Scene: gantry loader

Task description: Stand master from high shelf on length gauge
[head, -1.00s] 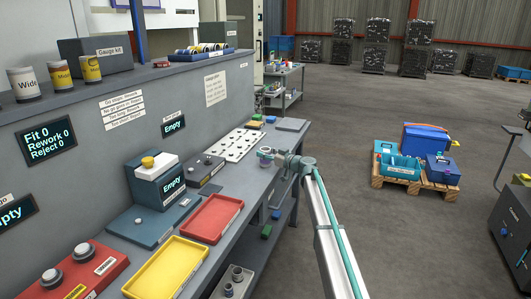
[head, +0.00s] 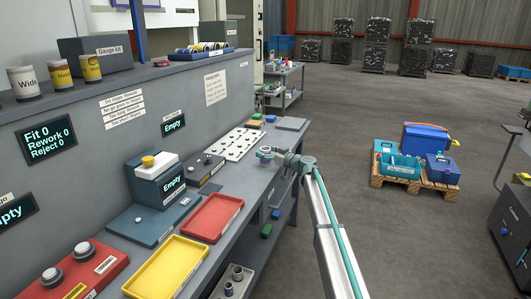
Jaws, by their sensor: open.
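Three labelled cylinders stand on the high shelf at the left: one marked "Wide" (head: 24,83), a middle one (head: 59,76) whose label seems to begin "Mast", and a yellow-banded one (head: 90,68) with a similar label. I cannot tell for sure which fixture is the length gauge. A blue box with a yellow knob (head: 148,162) and an "Empty" display stands on the bench, with a low dark grey unit (head: 205,170) beside it. My gripper (head: 264,153) is open over the bench's right edge, well away from the shelf cylinders. Its fingertips are small, and nothing clearly shows between them.
A red tray (head: 212,217) and a yellow tray (head: 167,267) lie at the bench front. A white perforated plate (head: 236,144) lies behind my gripper.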

